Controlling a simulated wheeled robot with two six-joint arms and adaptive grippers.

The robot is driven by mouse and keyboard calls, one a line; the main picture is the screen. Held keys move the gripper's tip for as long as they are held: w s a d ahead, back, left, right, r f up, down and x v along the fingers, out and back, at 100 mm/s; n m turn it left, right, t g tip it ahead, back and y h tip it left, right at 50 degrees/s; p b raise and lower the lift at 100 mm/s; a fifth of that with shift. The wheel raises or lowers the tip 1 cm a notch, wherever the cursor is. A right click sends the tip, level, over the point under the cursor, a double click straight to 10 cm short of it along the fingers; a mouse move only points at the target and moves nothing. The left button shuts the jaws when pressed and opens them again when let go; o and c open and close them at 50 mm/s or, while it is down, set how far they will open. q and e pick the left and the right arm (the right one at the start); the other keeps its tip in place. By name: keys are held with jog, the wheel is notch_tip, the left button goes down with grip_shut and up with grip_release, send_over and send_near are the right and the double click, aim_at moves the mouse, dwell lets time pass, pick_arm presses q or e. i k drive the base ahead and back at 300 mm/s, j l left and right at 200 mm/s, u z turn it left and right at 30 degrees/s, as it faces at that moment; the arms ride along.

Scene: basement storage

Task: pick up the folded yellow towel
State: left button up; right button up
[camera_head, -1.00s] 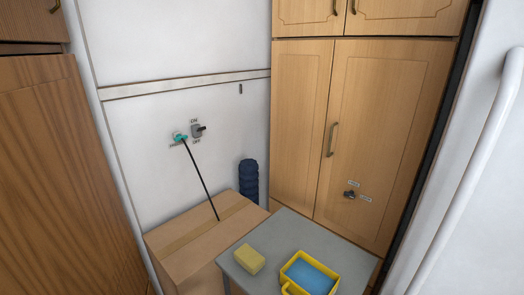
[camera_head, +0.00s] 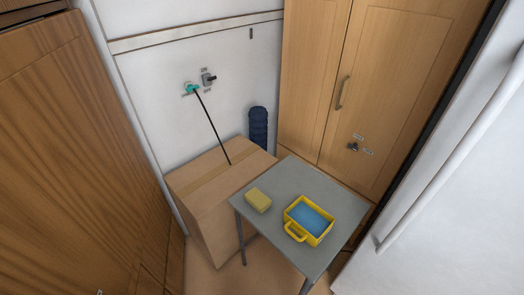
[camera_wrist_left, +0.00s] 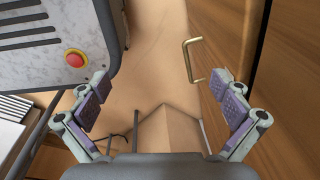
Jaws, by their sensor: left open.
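The folded yellow towel (camera_head: 258,199) is a small thick block lying on the left part of a grey table (camera_head: 290,180) in the head view. A yellow tray with blue inside (camera_head: 309,219) stands to its right on the same table, apart from it. My left gripper (camera_wrist_left: 161,108) shows only in the left wrist view, with its two fingers wide apart and nothing between them. The towel does not show in that view. My right gripper is in neither view.
A large cardboard box (camera_head: 215,190) stands behind and left of the table. A dark blue rolled object (camera_head: 258,126) stands behind it. Wooden cabinets flank the scene; one handle (camera_wrist_left: 193,60) shows near my left gripper. A white wall and rail close the right side.

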aim_at(254, 198)
jog(key=k+l+u, duration=0.2)
jog(key=u, duration=0.25)
jog(key=k+l+u, duration=0.2)
jog(key=u, duration=0.25)
